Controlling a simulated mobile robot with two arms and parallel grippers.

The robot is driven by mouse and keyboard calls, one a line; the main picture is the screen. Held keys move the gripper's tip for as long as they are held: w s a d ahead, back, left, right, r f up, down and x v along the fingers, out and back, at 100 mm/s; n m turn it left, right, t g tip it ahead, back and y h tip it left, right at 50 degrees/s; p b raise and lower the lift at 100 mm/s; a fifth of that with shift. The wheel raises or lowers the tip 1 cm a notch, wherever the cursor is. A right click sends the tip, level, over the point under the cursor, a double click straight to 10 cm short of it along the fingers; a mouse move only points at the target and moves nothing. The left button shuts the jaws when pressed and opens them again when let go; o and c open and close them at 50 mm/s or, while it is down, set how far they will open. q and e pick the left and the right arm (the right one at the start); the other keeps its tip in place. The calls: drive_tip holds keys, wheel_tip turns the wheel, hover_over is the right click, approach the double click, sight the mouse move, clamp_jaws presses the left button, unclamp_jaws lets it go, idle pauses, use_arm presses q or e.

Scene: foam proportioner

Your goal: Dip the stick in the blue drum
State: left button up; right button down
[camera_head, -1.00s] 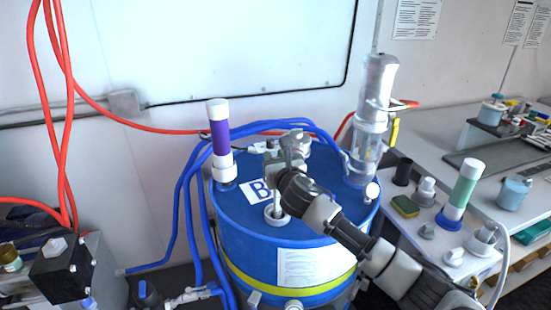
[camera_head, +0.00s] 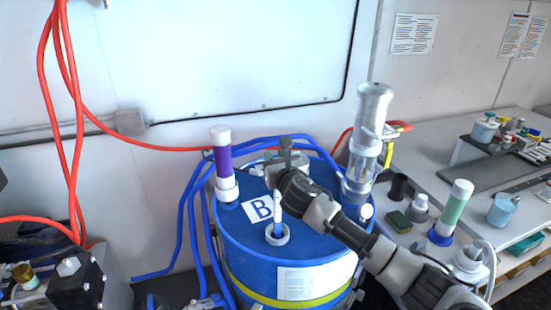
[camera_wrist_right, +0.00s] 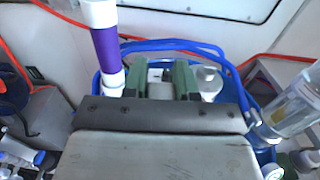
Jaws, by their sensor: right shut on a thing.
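The blue drum (camera_head: 325,215) stands in the middle of the head view, with a "B" label on its lid. A white ring-shaped opening (camera_head: 287,238) is in the lid near its front. My right gripper (camera_head: 286,152) is over the lid, shut on the stick. The white stick (camera_head: 278,212) points down below the gripper, and its lower end is at the opening. I cannot tell how deep it reaches. Its upper part is hidden by the gripper. In the right wrist view the two green-grey fingers (camera_wrist_right: 159,80) show above the lid, with a pale thing between them.
A purple and white tube (camera_head: 222,165) stands on the lid's left, and a clear cylinder (camera_head: 362,160) on its right. Blue hoses (camera_head: 187,225) curve around the drum. The bench (camera_head: 420,245) at right holds a green tube (camera_head: 455,208), a sponge (camera_head: 398,222) and cups.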

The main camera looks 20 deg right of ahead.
wheel_tip(320, 180, up, 15)
drive_tip(key=p, duration=0.7)
idle(0.5)
drive_tip(key=shift+f, duration=0.2)
